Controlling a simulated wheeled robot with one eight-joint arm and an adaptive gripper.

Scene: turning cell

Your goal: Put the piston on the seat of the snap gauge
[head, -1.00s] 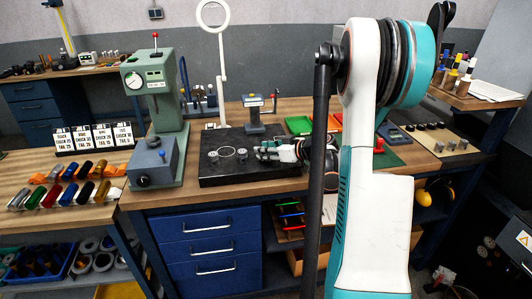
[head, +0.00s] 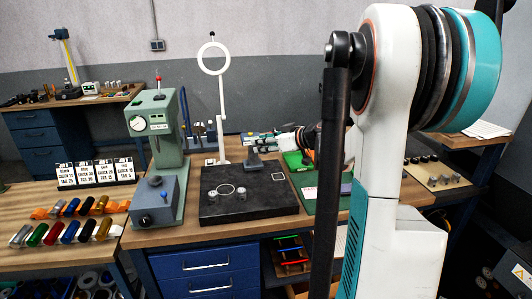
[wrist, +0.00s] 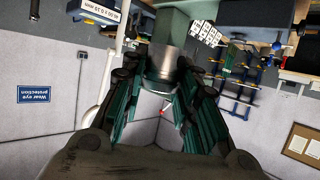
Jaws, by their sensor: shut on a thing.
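My gripper (head: 262,138) points left at the back of the bench in the head view, its fingers in front of the upper part of the snap gauge (head: 254,164). Only the gauge's lower stand shows clearly. In the wrist view the teal fingers (wrist: 160,80) are closed on a grey metal cylinder, the piston (wrist: 163,61). A grey-green block (wrist: 183,18) shows beyond it, and I cannot tell for certain what it belongs to. The seat is hidden in the head view, and I cannot tell whether the piston touches it.
A black plate (head: 250,207) with small metal parts lies in front of the gauge. The green press (head: 158,130) stands left and a ring-lamp stand (head: 222,110) behind the plate. A green tray (head: 298,163) is right of the gauge. Coloured cylinders (head: 60,232) lie far left.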

